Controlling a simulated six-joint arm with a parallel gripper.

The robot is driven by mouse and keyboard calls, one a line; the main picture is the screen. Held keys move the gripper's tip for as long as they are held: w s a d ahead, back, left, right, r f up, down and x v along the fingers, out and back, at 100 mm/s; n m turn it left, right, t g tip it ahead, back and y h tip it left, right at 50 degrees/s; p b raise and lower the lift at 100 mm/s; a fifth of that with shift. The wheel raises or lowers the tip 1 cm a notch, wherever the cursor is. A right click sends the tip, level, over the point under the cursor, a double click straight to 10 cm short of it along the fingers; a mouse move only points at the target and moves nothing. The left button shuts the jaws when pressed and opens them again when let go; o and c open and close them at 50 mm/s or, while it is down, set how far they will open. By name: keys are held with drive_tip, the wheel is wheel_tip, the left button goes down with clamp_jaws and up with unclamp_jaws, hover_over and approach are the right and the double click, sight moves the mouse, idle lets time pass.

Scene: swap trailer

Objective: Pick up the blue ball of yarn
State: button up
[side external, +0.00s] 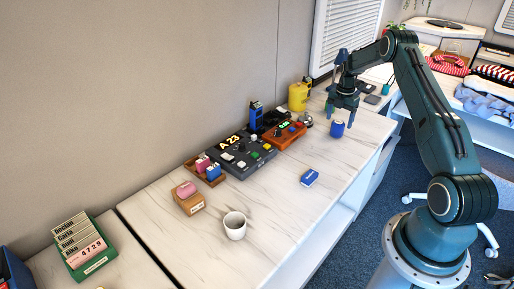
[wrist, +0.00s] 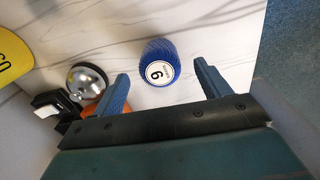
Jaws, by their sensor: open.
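The blue ball of yarn (wrist: 159,55) is a ribbed blue roll with a white label reading 6. It stands on the marble counter and shows in the side external view (side external: 337,129) just below my gripper (side external: 343,107). In the wrist view my gripper (wrist: 162,88) is open and empty. Its two blue fingers stand apart, and the yarn lies between and beyond their tips, not touching either finger as far as I can see.
A yellow canister (side external: 298,97) stands left of my gripper by the wall. An orange box (side external: 284,136) and a dark control panel (side external: 240,155) sit along the wall. A small blue box (side external: 310,177) and a white cup (side external: 235,225) stand nearer. The marble counter (side external: 285,205) is clear around them.

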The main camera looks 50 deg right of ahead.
sight(339, 122)
drive_tip(key=shift+f, duration=0.1)
drive_tip(key=shift+f, duration=2.5)
drive_tip(key=shift+c, duration=0.5)
drive_tip(key=c, duration=1)
